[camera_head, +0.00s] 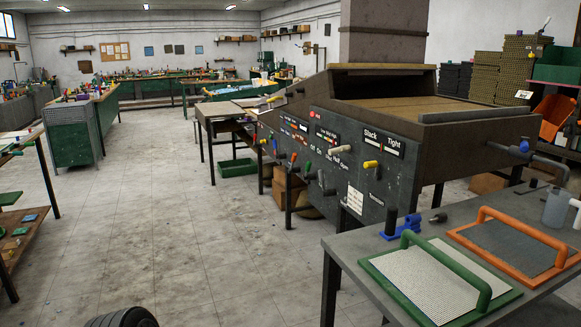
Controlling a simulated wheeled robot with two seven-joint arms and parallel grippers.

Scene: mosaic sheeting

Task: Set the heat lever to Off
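The sheeting machine (400,172) stands right of centre, its dark front panel facing the aisle. A row of small levers with coloured ends runs along the panel. A yellow-ended lever (371,164) sits under the Slack/Tight label (383,143). A label that seems to read Low Mid High (327,135) is further along, and smaller text near it seems to read Off and On. Red, green and grey lever ends crowd below these labels. I cannot tell which one is the heat lever or where it is set. Neither of my grippers is in view.
A grey table (355,247) at the front right holds a green-handled board (432,280), an orange-handled board (515,245) and a clear cup (554,208). Boxes (288,190) sit under the machine. The floor (170,220) left of the machine is clear. Benches line the left side.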

